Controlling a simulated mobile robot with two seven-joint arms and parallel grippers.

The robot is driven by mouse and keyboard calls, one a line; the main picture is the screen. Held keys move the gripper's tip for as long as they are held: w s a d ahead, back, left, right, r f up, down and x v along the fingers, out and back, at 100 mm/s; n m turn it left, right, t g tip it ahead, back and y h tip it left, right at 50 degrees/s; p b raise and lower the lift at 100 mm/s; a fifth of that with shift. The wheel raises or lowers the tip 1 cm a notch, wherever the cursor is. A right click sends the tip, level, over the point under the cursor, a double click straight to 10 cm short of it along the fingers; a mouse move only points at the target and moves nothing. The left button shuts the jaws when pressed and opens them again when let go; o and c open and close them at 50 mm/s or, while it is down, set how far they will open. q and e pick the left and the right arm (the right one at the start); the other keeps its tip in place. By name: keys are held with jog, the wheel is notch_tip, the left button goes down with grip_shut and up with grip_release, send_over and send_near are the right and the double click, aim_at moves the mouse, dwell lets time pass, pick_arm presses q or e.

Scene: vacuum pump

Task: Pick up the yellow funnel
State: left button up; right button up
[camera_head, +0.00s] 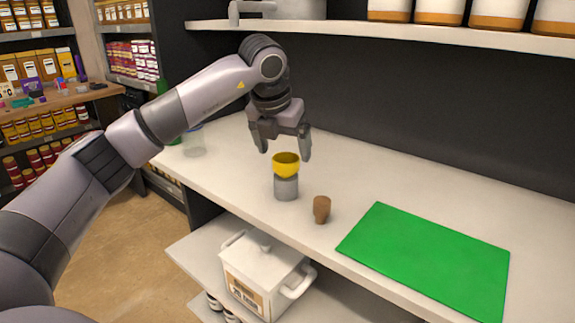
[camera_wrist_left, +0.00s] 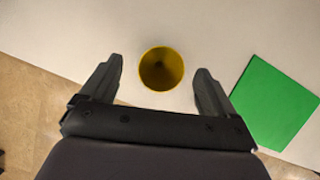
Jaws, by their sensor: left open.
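The yellow funnel (camera_head: 286,165) sits upright on top of a grey cylinder (camera_head: 286,187) on the white counter. Its round mouth faces up, and its narrow end is hidden in the head view. My left gripper (camera_head: 284,153) points down above the funnel, open, with its fingers apart. In the left wrist view the funnel (camera_wrist_left: 161,68) lies between and slightly ahead of the fingertips of my left gripper (camera_wrist_left: 160,72), with a gap on both sides. Nothing is held. My right gripper does not show.
A brown cork (camera_head: 321,209) stands on the counter to the right of the cylinder. A green mat (camera_head: 428,262) lies further right. A clear glass (camera_head: 194,140) stands at the left. A shelf (camera_head: 375,34) with jars runs above. A white pot (camera_head: 262,270) sits below.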

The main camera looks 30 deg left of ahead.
aim_at(287, 157)
pick_arm(q)
jog(key=shift+x, duration=1.95)
jog(key=shift+d, duration=0.15)
jog(key=c, duration=1)
jog(key=shift+c, duration=0.2)
